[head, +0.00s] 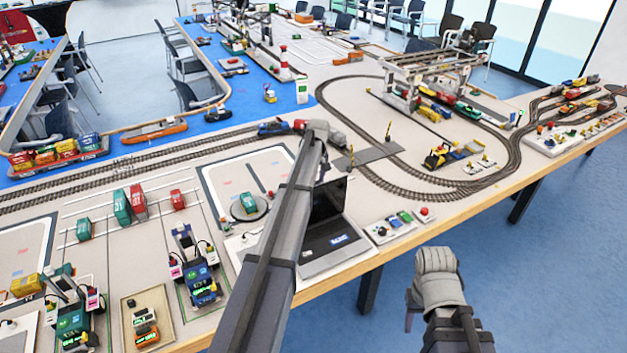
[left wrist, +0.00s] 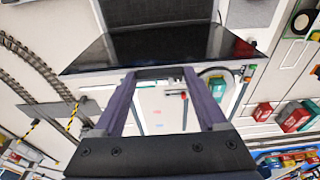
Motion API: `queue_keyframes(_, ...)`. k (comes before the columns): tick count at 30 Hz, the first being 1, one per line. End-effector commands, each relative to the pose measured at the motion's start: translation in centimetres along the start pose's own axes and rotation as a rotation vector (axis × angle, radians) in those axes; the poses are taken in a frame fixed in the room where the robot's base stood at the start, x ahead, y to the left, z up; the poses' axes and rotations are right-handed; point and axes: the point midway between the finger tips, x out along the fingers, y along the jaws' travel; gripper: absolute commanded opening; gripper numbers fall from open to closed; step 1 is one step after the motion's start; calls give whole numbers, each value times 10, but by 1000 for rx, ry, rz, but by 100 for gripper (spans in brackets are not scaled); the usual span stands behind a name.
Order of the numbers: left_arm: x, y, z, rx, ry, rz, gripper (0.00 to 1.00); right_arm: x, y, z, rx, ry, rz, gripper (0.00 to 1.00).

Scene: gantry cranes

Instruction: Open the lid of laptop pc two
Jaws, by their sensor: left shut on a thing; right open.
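The laptop (head: 338,240) lies near the table's front edge. Its lid (head: 330,198) stands raised at an angle with the dark screen showing, and my left arm hides its left part. In the left wrist view the glossy lid (left wrist: 130,48) spans the upper middle, with the keyboard base (left wrist: 155,12) beyond it. My left gripper (left wrist: 160,74) is shut on the lid's free edge. My right gripper (head: 411,308) is open and empty, beyond the table's front edge and apart from the laptop.
A control panel with buttons (head: 392,227) stands right of the laptop. A turntable with a green box (head: 249,204) is left of it. Model rails (head: 395,188) run behind. Clear floor (head: 540,265) lies in front of the table at the right.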

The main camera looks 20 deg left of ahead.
Motion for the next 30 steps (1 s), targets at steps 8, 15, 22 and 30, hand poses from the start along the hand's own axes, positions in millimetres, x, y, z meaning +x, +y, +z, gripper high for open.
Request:
queue_keyframes(8, 0, 0, -1, -1, 3, 0, 100, 0, 0, 0, 0, 0, 0, 50)
queue_keyframes(15, -1, 0, -1, 0, 2, 0, 100, -1, 0, 0, 0, 0, 0, 50)
queue_keyframes(22, -12, 0, -1, 0, 2, 0, 100, -12, 1, 1, 1, 0, 0, 50)
queue_keyframes(30, -45, 0, -1, 0, 2, 0, 100, -44, 4, 3, 6, 0, -1, 50)
